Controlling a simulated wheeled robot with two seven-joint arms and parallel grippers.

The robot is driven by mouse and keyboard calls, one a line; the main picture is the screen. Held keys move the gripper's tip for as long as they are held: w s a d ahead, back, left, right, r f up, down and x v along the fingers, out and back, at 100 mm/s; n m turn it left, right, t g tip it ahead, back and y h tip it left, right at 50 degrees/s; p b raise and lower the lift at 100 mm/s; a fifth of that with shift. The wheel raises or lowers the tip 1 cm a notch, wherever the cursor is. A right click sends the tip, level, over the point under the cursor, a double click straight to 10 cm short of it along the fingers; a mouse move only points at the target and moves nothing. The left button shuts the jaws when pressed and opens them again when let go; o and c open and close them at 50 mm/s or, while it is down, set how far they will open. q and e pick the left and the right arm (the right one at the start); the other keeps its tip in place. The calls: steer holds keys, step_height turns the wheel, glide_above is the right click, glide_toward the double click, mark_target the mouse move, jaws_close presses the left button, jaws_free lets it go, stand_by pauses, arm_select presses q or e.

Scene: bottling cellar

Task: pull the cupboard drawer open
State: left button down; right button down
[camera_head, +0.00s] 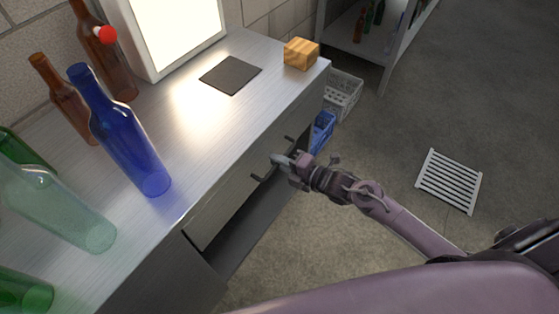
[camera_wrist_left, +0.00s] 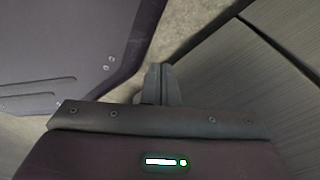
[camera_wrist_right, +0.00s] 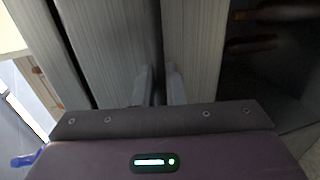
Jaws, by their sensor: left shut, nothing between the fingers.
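The cupboard drawer (camera_head: 232,190) is in the front of the metal-topped cupboard, left of centre in the head view. Its dark handle (camera_head: 258,178) shows on the front, with another dark piece beyond my gripper. My right gripper (camera_head: 279,160) is at the drawer front. In the right wrist view its fingers (camera_wrist_right: 160,85) are a narrow gap apart, on either side of a dark bar, and look shut on the handle. I cannot tell whether the drawer is slightly out. My left gripper (camera_wrist_left: 161,85) is shut and empty, above the floor beside grey cupboard panels; the head view does not show it.
A blue bottle (camera_head: 125,145), brown bottles (camera_head: 108,65) and green bottles (camera_head: 60,210) stand on the worktop, with a dark mat (camera_head: 231,75) and a wooden block (camera_head: 301,54). Crates (camera_head: 342,95) stand past the cupboard's far end. A floor grate (camera_head: 449,181) lies right; floor before the drawer is clear.

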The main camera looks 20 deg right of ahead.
stand_by(0.3)
